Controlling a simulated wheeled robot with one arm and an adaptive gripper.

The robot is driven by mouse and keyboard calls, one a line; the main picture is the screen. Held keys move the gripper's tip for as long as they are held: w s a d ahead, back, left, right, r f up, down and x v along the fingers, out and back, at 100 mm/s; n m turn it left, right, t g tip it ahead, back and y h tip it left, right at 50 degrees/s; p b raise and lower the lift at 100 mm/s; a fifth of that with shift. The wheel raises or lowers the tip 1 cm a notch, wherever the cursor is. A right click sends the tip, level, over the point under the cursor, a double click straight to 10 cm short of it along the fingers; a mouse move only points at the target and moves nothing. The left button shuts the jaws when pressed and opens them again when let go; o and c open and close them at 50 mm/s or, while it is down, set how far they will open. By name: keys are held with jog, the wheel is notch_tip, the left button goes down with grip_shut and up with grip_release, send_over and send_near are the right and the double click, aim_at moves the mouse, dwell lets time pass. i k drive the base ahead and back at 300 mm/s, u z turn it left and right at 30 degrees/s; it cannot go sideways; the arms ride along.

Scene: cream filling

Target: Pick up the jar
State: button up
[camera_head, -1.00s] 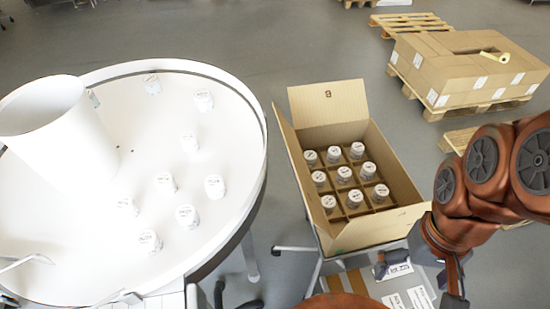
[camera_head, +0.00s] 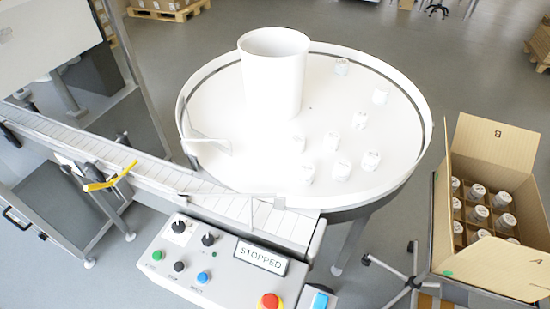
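Several small white jars stand upright on the round white turntable (camera_head: 225,105). More jars, such as one (camera_head: 380,96), stand farther back. Several jars, including one (camera_head: 502,199), sit in the divided cardboard box (camera_head: 490,262) at the right. A tall white cylinder (camera_head: 273,80) stands on the turntable and may hide some jars. My gripper is not in view.
A conveyor (camera_head: 175,180) runs from the left to the turntable. A control panel (camera_head: 220,265) with buttons and a "STOPPED" display (camera_head: 262,257) stands in front. A wheeled stand (camera_head: 395,280) is beside the box. Grey floor is open behind the turntable.

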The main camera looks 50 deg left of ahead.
aim_at(297, 140)
jog(key=k, duration=0.3)
jog(key=z, duration=1)
jog(key=i, duration=0.95)
jog(key=u, duration=3.25)
jog(key=i, duration=0.5)
jog(key=k, duration=0.5)
jog(key=u, duration=1.05)
jog(key=i, duration=0.55)
jog(key=z, duration=0.05)
